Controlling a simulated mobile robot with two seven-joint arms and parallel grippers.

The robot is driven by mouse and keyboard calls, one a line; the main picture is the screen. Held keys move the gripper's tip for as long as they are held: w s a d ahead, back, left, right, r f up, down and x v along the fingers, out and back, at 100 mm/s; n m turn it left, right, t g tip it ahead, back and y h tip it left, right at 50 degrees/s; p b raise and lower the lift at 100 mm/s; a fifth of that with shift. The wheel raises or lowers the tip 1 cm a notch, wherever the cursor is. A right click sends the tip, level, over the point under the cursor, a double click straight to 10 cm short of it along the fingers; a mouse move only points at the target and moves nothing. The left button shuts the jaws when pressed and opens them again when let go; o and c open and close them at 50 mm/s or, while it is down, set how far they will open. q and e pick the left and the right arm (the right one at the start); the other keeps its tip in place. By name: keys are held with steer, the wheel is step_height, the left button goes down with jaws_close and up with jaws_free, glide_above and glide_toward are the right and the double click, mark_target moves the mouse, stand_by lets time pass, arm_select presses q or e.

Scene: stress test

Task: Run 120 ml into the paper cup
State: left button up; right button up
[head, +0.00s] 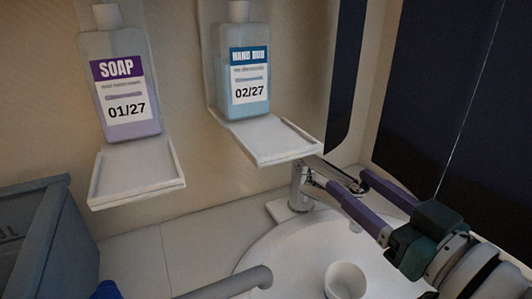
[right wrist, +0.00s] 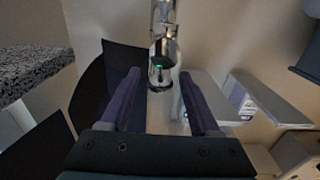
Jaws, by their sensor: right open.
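The white paper cup (head: 345,280) stands upright, mouth up, in the round white basin (head: 268,253); its lower part is cut off by the picture's bottom edge. A chrome tap (head: 299,187) rises behind the basin, and I see no water stream. My right gripper (head: 348,181) is open, with purple fingers reaching toward the tap from the right. In the right wrist view the tap (right wrist: 162,45) appears between and beyond the open fingers (right wrist: 160,74), with a green glint on its dark lower part. I cannot tell whether they touch. My left gripper is not in view.
A soap bottle (head: 122,85) and a hand rub bottle (head: 241,75) stand in white wall holders with protruding trays (head: 137,176). A grey bin (head: 45,235) is at left. A grey bar (head: 235,283) and a blue object (head: 106,290) show at the bottom. Dark panels (head: 455,90) stand at right.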

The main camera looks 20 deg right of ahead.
mark_target(343, 176)
steer(key=shift+w+a, duration=0.15)
steer(key=shift+w, duration=1.45)
steer(key=shift+c, duration=0.4)
jaws_close()
